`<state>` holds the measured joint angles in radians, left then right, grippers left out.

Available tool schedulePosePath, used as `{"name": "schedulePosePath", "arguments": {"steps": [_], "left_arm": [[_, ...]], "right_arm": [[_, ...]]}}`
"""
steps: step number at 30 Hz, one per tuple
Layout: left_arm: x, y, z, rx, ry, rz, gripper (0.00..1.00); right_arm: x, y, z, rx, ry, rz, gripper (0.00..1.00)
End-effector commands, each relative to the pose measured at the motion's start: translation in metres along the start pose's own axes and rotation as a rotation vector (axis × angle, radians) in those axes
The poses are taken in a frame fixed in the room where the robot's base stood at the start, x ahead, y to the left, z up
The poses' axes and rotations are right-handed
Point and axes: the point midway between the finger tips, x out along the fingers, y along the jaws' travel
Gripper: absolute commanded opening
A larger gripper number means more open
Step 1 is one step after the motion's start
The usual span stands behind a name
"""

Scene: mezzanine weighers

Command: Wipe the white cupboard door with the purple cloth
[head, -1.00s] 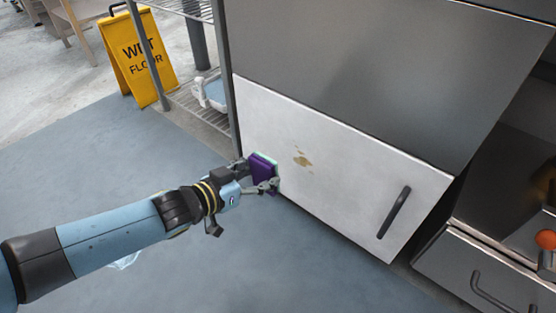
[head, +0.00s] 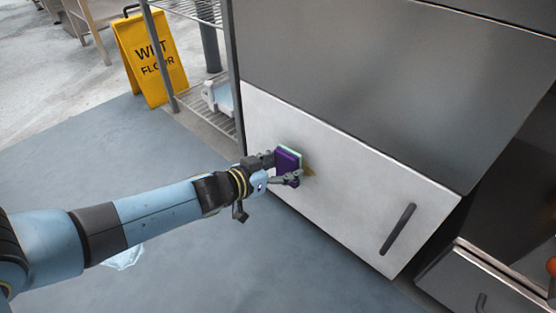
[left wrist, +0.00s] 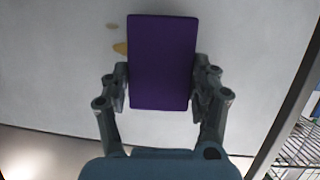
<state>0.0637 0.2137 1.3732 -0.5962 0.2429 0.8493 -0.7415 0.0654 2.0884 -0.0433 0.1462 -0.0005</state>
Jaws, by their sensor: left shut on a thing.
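My left gripper (head: 278,170) is shut on the purple cloth (head: 287,163), a flat block-like pad with a pale green edge toward the door. The cloth is at the white cupboard door (head: 350,190), left of its middle; I cannot tell whether it is pressed flat. A brown-yellow stain (head: 309,170) shows partly behind the cloth. In the left wrist view the cloth (left wrist: 162,62) sits between both fingers, with stain spots (left wrist: 120,48) just left of it on the door. My right gripper is not in view.
A dark bar handle (head: 398,229) sticks out at the door's right side. A wire shelf rack (head: 205,110) and a yellow wet floor sign (head: 150,60) stand to the left. A clear puddle-like patch (head: 124,258) lies on the blue floor.

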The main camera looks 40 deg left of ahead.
Motion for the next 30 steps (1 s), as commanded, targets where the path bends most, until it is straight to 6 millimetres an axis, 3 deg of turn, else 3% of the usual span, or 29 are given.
{"name": "schedulePosePath", "arguments": {"steps": [30], "left_arm": [[0.0087,-0.0004,-0.0034,-0.001,0.001,-0.001,0.11]], "right_arm": [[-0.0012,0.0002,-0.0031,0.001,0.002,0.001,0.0]]}}
